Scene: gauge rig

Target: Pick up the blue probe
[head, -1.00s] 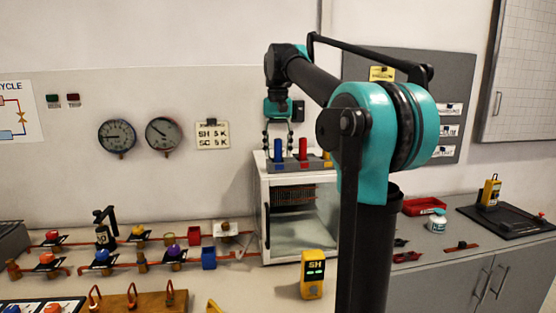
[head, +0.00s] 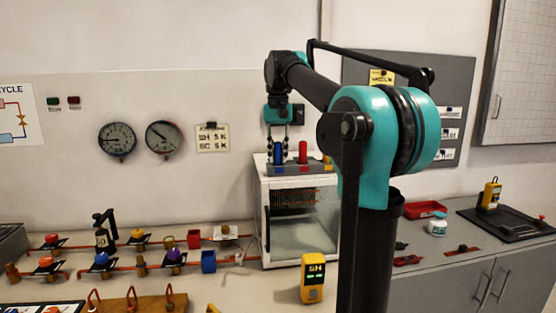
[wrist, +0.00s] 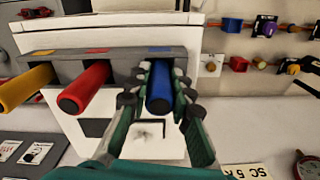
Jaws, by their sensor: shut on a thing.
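The blue probe (head: 278,153) stands upright in the grey holder (head: 291,170) on top of the white cabinet, at the holder's left end. My gripper (head: 278,152) is over it with its fingers down on both sides. In the wrist view the blue probe (wrist: 160,88) lies between the two fingers of my gripper (wrist: 159,98), which are shut on it. Its lower end still seems to be in the holder (wrist: 120,66).
The red probe (head: 303,152) stands close beside the blue one, and a yellow probe (head: 327,159) is further right. The white cabinet (head: 265,215) stands on the bench. A yellow SH meter (head: 313,278) is in front. The wall behind is close.

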